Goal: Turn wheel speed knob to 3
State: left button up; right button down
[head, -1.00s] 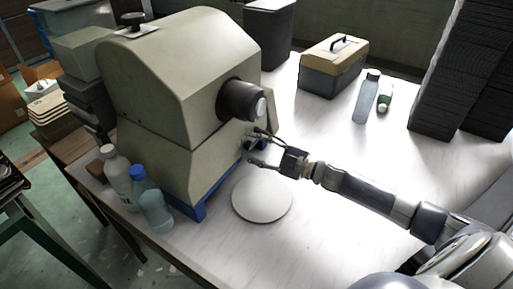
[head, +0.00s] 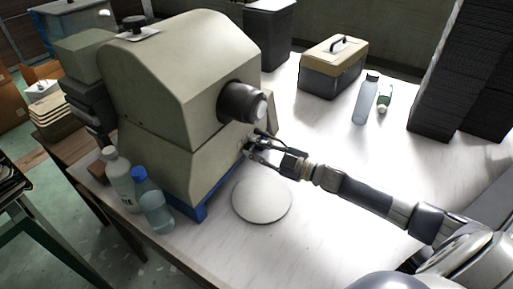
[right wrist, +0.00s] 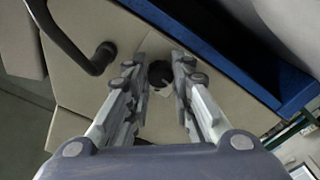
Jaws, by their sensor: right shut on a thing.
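The machine (head: 175,80) is a beige housing with a dark cylinder (head: 240,103) sticking out of its front. A small round black knob (right wrist: 161,75) sits on its front panel, between my right fingertips in the right wrist view. My right gripper (head: 255,146) reaches the lower front of the machine, below the cylinder; its fingertips also show in the right wrist view (right wrist: 159,72). It is shut on the knob. The number marks and the knob's setting cannot be read. In the head view the fingers mostly hide the knob. My left gripper is not in view.
A round white disc (head: 262,200) lies on the table below my right gripper. Two bottles (head: 153,203) stand left of the machine's blue base (head: 205,204). A toolbox (head: 333,70) and a clear bottle (head: 366,100) stand farther back. The table's right part is mostly clear.

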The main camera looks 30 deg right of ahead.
jog(key=m+p, duration=0.2)
jog(key=m, duration=0.3)
jog(key=shift+m, duration=0.3)
jog(key=m+p, duration=0.1)
jog(key=m, duration=0.4)
jog(key=shift+a+m+t+p, duration=0.1)
jog(key=shift+m+t+p, duration=0.2)
jog(key=shift+t+p, duration=0.1)
jog(key=m, duration=0.5)
jog(key=shift+f+m+p, duration=0.1)
jog(key=shift+m+p, duration=0.2)
jog(key=m+h, duration=0.1)
jog(key=m, duration=0.5)
jog(key=shift+s, duration=0.1)
jog(key=shift+a+m, duration=0.1)
jog(key=shift+m, duration=0.3)
jog(key=c, duration=1.4)
grip_release()
jog(key=shift+o, duration=0.2)
